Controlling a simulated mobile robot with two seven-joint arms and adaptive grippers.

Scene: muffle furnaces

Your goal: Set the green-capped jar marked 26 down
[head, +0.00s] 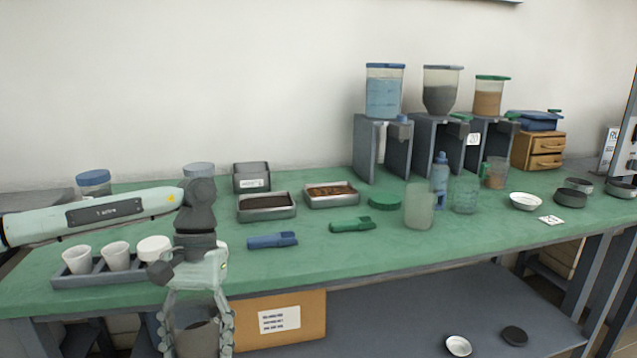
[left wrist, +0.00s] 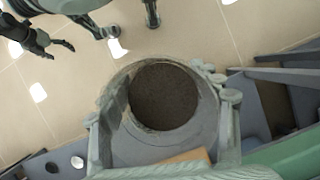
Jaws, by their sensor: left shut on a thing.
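My left gripper (head: 196,345) is shut on a round, open-topped jar (head: 197,338), held low in front of the bench's front edge. In the left wrist view the jar (left wrist: 164,96) stands between the fingers, with dark brown, grainy contents. No green cap or number shows on it. A loose green lid (head: 385,202) lies on the bench (head: 330,258). A green-capped jar (head: 490,95) with tan contents sits on a stand at the back. A dark jointed shape at the upper left of the wrist view may be my right gripper (left wrist: 40,42); its jaws are unclear.
A rack of white cups (head: 115,258) is at the bench's left. Trays of brown material (head: 265,205), blue and green scoops (head: 272,240), and clear beakers (head: 419,205) are mid-bench. A cardboard box (head: 280,318) sits below. Bare bench shows along the front middle.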

